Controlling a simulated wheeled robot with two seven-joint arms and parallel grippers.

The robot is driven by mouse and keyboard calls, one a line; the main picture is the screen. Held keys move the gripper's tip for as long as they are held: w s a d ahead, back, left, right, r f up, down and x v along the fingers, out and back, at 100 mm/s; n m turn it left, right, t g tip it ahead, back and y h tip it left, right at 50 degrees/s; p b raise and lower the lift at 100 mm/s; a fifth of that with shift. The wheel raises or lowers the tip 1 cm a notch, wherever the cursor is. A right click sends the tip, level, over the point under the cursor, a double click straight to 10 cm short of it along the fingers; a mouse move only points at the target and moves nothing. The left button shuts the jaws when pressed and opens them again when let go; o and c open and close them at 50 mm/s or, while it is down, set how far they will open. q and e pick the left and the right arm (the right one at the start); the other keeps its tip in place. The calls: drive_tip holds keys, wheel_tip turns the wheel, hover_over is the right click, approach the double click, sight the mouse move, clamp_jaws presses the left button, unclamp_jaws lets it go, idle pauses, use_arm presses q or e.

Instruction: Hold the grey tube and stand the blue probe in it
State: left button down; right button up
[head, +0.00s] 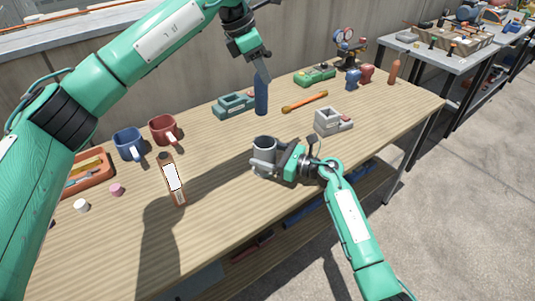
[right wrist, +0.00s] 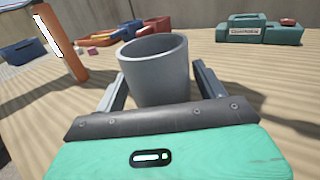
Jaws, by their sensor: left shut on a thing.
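The grey tube (head: 264,146) stands upright on the wooden table, near the front edge. It also shows in the right wrist view (right wrist: 155,68), with its mouth open upward. My right gripper (head: 264,171) is low at the tube, with one finger on each side of it. A small gap shows on the right side, so it looks open around the tube. The blue probe (head: 261,96) is upright at the back of the table, behind the tube. My left gripper (head: 263,75) is shut on its top. Whether the probe's foot touches the table is unclear.
A teal case (head: 235,105) is close left of the probe. A bottle with a white label (head: 173,182) and two mugs (head: 129,145) stand left. Bare table lies between probe and tube.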

sight(265, 100)
drive_tip(key=c, duration=0.8)
use_arm(q)
drive_tip(key=shift+s+d+f+n+t, duration=0.1)
drive_tip(key=shift+s+f+n+t, duration=0.1)
drive_tip(key=shift+f+n, duration=0.5)
drive_tip(key=shift+s+d+f+n+t, duration=0.15)
drive_tip(key=shift+f+n, duration=0.3)
drive_tip(key=shift+f, duration=0.5)
drive_tip(key=shift+s+d+f+n+t, duration=0.1)
drive_tip(key=shift+f+n+t, duration=0.15)
drive_tip(key=shift+f+n, duration=0.45)
drive_tip(key=shift+f, duration=1.5)
